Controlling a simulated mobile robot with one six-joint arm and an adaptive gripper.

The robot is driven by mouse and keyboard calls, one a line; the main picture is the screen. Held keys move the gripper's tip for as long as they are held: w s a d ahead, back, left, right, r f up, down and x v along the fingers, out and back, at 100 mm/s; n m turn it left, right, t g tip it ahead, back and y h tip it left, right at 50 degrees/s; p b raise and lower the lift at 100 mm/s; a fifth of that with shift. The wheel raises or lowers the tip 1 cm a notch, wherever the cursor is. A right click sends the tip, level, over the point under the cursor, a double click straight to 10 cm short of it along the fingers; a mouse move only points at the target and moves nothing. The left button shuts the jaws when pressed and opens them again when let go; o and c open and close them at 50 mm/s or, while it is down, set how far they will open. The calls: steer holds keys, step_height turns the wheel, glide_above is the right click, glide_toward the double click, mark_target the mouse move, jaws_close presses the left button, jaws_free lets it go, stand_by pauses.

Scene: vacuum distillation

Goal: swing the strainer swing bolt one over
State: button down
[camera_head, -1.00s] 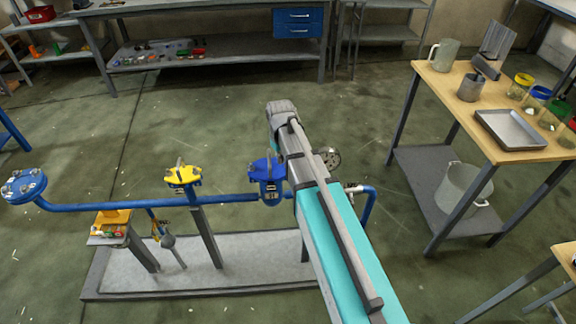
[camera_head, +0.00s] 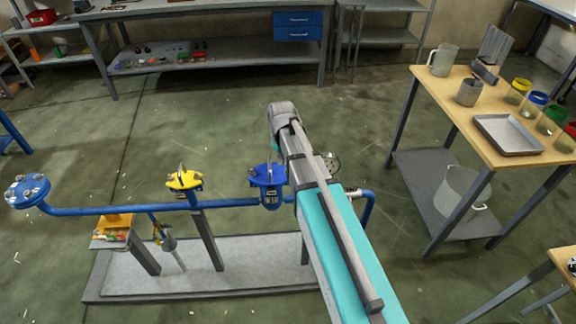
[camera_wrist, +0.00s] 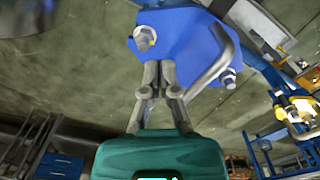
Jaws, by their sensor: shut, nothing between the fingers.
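The blue strainer (camera_head: 270,188) stands on the blue pipe just left of my arm in the head view. In the wrist view its blue lid (camera_wrist: 182,34) fills the top middle. A swing bolt with a grey nut (camera_wrist: 145,38) sits at the lid's left edge, and another bolt (camera_wrist: 230,78) is at the lower right. A bent grey handle (camera_wrist: 214,66) crosses the lid's right side. My gripper (camera_wrist: 160,72) is shut and empty, its fingertips at the lid's near edge, just below the left nut. I cannot tell whether they touch. The head view hides my fingers.
A yellow-topped fitting (camera_head: 184,181) and a blue bolted flange (camera_head: 27,190) lie farther left along the pipe (camera_head: 120,210). A wooden-topped table (camera_head: 450,90) with containers and a metal tray (camera_head: 510,135) stands at the right. Open floor surrounds the pipe stand.

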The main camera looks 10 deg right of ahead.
step_height(320, 180, up, 6)
steer(key=p, duration=0.5)
steer(key=shift+d+p, duration=0.3)
steer(key=shift+d, duration=0.05)
steer(key=c, duration=1.3)
jaws_free()
steer(key=shift+c, duration=0.2)
steer(key=shift+o, duration=1.1)
steer(key=o, duration=0.4)
steer(key=shift+r+m, duration=0.15)
steer(key=shift+m, duration=0.15)
steer(key=r+m+p, duration=0.1)
steer(key=m, duration=0.2)
steer(key=r+m+p, duration=0.1)
steer(key=m+p, duration=0.1)
steer(key=m, duration=0.1)
steer(key=d+r+m+p, duration=0.1)
steer(key=r+m, duration=0.1)
steer(key=m, duration=0.2)
steer(key=shift+s+d, duration=0.1)
steer(key=shift+f, duration=0.15)
step_height(320, 180, down, 13)
steer(key=b, duration=1.3)
steer(key=shift+f, duration=0.2)
